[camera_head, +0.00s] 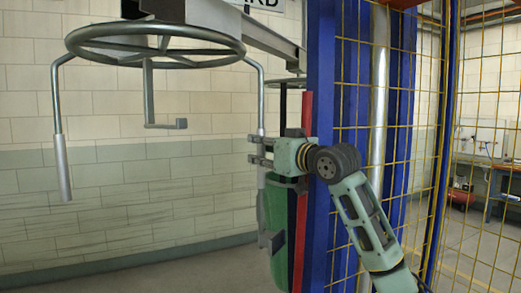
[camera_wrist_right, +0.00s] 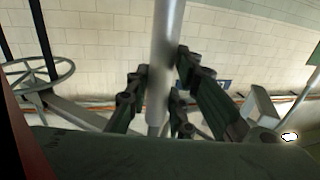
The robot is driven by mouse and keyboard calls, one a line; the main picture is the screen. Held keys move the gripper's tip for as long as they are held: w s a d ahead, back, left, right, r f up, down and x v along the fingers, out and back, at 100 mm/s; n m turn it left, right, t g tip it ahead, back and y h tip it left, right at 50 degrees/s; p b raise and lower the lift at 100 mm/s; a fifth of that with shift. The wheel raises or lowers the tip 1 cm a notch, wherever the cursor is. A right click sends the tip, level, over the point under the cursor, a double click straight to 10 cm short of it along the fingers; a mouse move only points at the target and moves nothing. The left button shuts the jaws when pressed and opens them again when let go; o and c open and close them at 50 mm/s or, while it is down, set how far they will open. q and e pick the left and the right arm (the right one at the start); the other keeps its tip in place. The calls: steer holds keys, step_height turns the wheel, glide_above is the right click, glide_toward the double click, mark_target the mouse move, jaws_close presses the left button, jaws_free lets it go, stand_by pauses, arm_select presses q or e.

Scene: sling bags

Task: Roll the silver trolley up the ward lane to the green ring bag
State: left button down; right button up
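The silver trolley (camera_head: 155,50) shows in the head view as a spoked ring high up under a grey overhead rail, with upright rods hanging from its rim. My right gripper (camera_head: 262,150) is at its right-hand rod. In the right wrist view that silver rod (camera_wrist_right: 166,40) stands between the fingers of my right gripper (camera_wrist_right: 162,75), and they appear to close on it from both sides. A green, dark-edged shape (camera_head: 279,222) hangs just below the gripper in the head view; I cannot tell whether it is the green ring bag. My left gripper is out of view.
A blue post (camera_head: 321,120) and yellow mesh fence (camera_head: 405,130) stand close to my right arm. A red strip (camera_head: 302,215) runs beside the green shape. A pale block wall (camera_head: 100,150) lies behind. Another spoked ring (camera_wrist_right: 40,73) shows in the wrist view.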

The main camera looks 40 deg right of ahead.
steer(key=shift+o, duration=1.4)
steer(key=s, duration=1.2)
steer(key=shift+a, duration=0.15)
